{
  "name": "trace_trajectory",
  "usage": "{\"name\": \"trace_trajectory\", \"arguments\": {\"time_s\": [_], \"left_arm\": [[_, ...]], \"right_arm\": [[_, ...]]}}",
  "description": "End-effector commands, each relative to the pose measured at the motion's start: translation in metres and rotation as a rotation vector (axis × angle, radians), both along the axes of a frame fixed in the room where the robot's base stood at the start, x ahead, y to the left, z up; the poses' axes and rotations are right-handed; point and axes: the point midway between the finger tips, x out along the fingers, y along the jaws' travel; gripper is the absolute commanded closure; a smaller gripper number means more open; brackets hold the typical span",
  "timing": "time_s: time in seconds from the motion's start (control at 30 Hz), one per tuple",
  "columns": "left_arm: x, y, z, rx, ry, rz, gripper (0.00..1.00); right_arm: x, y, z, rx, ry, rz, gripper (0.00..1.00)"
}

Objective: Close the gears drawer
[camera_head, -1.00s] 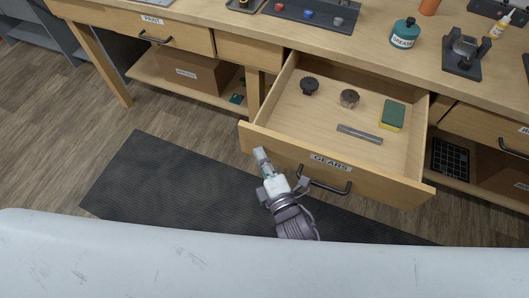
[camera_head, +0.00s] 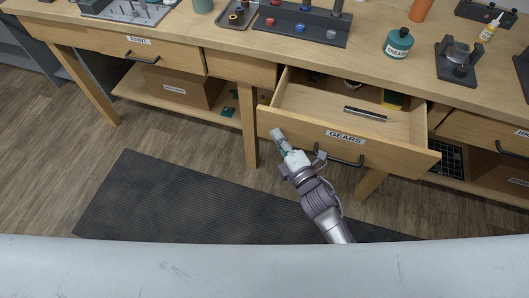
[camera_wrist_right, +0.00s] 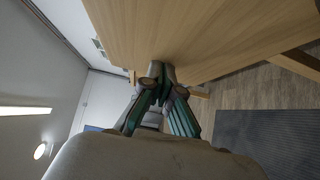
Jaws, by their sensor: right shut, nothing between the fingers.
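The gears drawer (camera_head: 290,124) is partly open under the workbench, with a "GEARS" label and a dark bar handle (camera_head: 338,158) on its front. My right gripper (camera_head: 279,136) is shut and empty at the left part of the drawer front, left of the handle. In the right wrist view its closed fingers (camera_wrist_right: 160,75) are at the wooden front (camera_wrist_right: 215,35); whether they touch cannot be told surely. My left gripper is not in view.
The "PAINT" drawer (camera_head: 170,55) at the left is shut. The bench top (camera_head: 350,62) holds a grease bottle (camera_head: 398,43), a black tray of knobs (camera_head: 303,22) and a dark fixture (camera_head: 458,62). A dark mat (camera_head: 190,205) lies on the open floor.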

Motion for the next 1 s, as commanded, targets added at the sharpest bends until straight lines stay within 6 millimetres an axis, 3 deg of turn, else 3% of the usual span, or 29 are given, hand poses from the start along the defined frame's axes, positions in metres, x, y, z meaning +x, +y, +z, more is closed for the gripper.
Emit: {"name": "trace_trajectory", "arguments": {"time_s": [0.2,0.5,0.7,1.0], "left_arm": [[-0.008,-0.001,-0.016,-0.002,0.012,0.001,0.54],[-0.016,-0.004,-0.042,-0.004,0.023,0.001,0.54],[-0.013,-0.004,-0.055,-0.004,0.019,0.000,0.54],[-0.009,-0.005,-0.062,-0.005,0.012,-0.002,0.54]], "right_arm": [[0.060,-0.020,-0.003,-0.007,-0.005,0.000,1.00],[0.132,-0.044,-0.005,-0.005,-0.003,-0.001,1.00],[0.164,-0.054,-0.004,-0.002,-0.001,0.000,1.00],[0.185,-0.060,-0.002,-0.001,0.002,0.000,1.00]]}}
